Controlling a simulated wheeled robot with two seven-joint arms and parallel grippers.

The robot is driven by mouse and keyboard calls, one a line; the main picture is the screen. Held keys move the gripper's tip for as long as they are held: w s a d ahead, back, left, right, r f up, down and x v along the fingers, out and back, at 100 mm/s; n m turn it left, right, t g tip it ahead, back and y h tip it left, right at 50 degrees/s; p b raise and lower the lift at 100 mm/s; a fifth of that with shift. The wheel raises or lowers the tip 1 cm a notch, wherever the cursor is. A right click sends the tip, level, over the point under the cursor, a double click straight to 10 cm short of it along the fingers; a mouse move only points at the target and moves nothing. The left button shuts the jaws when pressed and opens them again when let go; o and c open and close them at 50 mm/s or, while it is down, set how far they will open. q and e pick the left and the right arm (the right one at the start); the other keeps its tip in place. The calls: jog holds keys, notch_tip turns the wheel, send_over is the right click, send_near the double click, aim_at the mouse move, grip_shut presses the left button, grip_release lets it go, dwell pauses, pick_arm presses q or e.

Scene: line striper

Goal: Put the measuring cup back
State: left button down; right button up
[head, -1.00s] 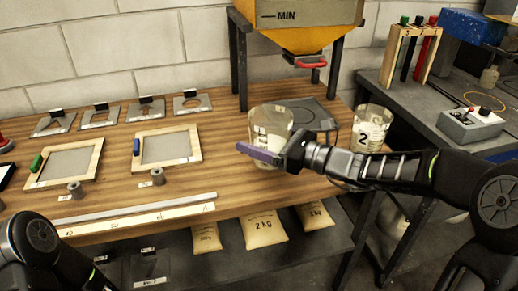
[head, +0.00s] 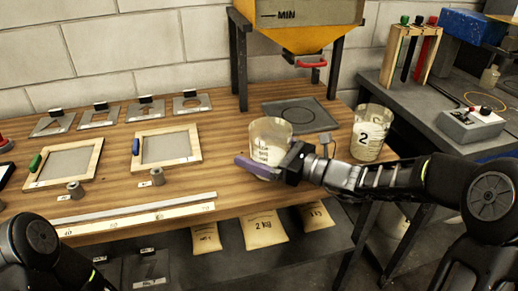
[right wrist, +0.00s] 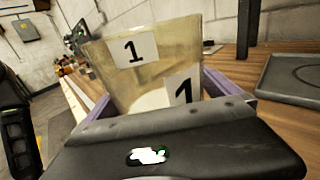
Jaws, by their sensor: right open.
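The clear measuring cup marked 1 (head: 270,135) appears to stand upright on the wooden bench, in front of the dark square pad with a ring (head: 302,115). My right gripper (head: 258,165) is open, with its purple fingers around this cup. In the right wrist view the cup (right wrist: 150,65) sits between the two fingers (right wrist: 160,100), with two 1 labels showing; I cannot tell whether the fingers touch it. A second cup marked 2 (head: 371,135) stands at the bench's right end. My left arm shows at the lower left, but its gripper does not.
A hopper (head: 305,42) with a red handle stands over the pad. Two framed screens (head: 167,148), metal plates and a ruler (head: 140,218) lie to the left. Bags (head: 264,230) sit on the shelf below. A control box (head: 472,124) is on the right bench.

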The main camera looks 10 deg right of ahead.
jog(key=shift+r, duration=0.1)
jog(key=v, duration=1.2)
dwell(0.5)
